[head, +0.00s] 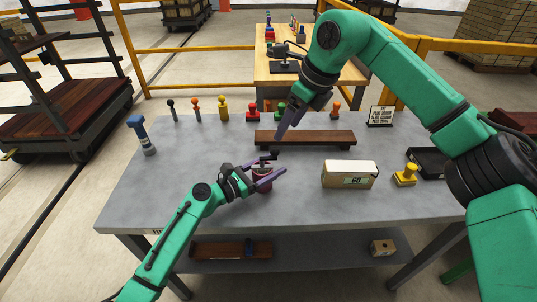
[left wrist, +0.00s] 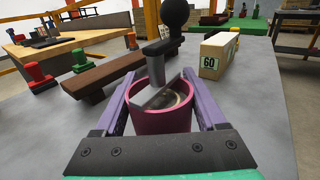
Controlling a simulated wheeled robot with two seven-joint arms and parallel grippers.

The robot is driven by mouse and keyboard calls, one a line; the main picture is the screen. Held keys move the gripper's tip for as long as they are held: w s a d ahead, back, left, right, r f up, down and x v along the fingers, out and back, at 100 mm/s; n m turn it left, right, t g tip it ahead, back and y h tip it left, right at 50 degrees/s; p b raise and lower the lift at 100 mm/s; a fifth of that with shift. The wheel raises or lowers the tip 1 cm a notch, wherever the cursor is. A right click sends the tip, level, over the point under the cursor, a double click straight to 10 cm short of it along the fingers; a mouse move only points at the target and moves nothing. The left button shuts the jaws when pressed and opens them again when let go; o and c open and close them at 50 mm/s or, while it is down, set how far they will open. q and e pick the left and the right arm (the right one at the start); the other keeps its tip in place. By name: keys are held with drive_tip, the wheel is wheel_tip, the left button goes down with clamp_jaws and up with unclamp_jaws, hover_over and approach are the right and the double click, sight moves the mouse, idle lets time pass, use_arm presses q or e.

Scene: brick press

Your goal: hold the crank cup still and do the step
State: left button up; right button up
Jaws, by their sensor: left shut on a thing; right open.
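The crank cup (left wrist: 163,119) is a dark pink, round cup standing on the grey table. A flat grey bar lies across its mouth, and a grey post with a black ball knob (left wrist: 175,13) rises at its far side. My left gripper (head: 267,177) has its purple fingers on either side of the cup and is shut on it. In the head view the cup (head: 262,186) is partly hidden by those fingers. My right gripper (head: 281,132) is open and empty, pointing down above the left end of the brown plank, up and to the right of the cup.
A brown raised plank (head: 315,138) lies behind the cup. A box marked 60 (head: 350,174) and a yellow stamp-like piece (head: 405,175) stand to the right. Several coloured knobbed pieces line the back edge, with a small sign (head: 380,116). The table's front left is clear.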

sight(277, 150)
drive_tip(key=shift+m+t+y, duration=0.4)
drive_tip(key=shift+m+t, duration=0.2)
drive_tip(key=shift+t, duration=0.2)
drive_tip(key=x, duration=0.7)
drive_tip(key=s+d+f+x, duration=0.1)
drive_tip(key=x, duration=0.3)
drive_tip(key=shift+s, duration=0.1)
